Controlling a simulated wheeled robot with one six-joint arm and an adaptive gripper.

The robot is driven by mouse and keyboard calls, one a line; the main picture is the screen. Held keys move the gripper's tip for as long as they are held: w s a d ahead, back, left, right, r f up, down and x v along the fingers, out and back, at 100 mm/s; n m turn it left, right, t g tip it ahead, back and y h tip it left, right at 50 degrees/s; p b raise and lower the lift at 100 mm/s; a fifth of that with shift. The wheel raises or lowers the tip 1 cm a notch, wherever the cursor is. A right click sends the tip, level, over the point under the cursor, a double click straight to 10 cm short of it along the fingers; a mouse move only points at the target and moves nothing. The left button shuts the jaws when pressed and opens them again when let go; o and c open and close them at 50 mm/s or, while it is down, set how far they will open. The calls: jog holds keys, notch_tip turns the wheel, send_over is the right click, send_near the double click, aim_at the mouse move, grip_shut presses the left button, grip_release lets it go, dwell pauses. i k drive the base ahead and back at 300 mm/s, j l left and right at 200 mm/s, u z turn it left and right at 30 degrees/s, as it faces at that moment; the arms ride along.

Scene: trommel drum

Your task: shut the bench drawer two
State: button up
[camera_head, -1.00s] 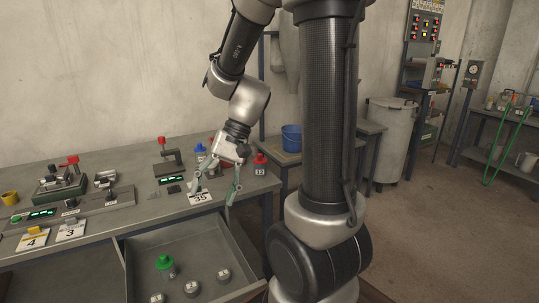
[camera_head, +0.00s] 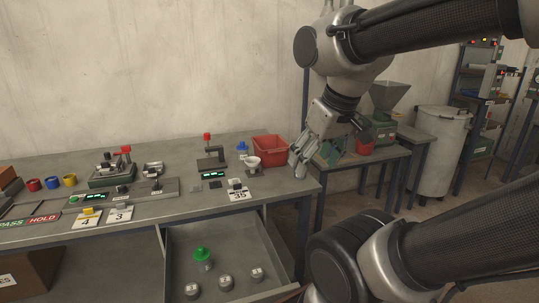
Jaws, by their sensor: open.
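The bench drawer (camera_head: 255,235) is pulled out under the right end of the grey bench (camera_head: 145,215). Inside it stand a green-capped bottle (camera_head: 202,257) and several small grey weights (camera_head: 225,282). I cannot read a number on the drawer, and its front edge is partly cut off by the frame and my arm. My gripper (camera_head: 299,170) is open and empty, pointing down by the bench's right end, next to the red bin. It is above and behind the drawer, apart from it.
On the bench are a red bin (camera_head: 270,149), a white funnel cup (camera_head: 253,163), a card marked 35 (camera_head: 240,194) and a red-handled press (camera_head: 209,155). A side table (camera_head: 365,155) holds a green machine with a hopper (camera_head: 390,97). A grey barrel (camera_head: 441,145) stands right of it.

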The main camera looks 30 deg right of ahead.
aim_at(237, 244)
jog(key=l+u, duration=0.1)
jog(key=l, duration=0.65)
jog(key=i+l, duration=0.1)
jog(key=l, duration=0.65)
jog(key=i+u, duration=0.05)
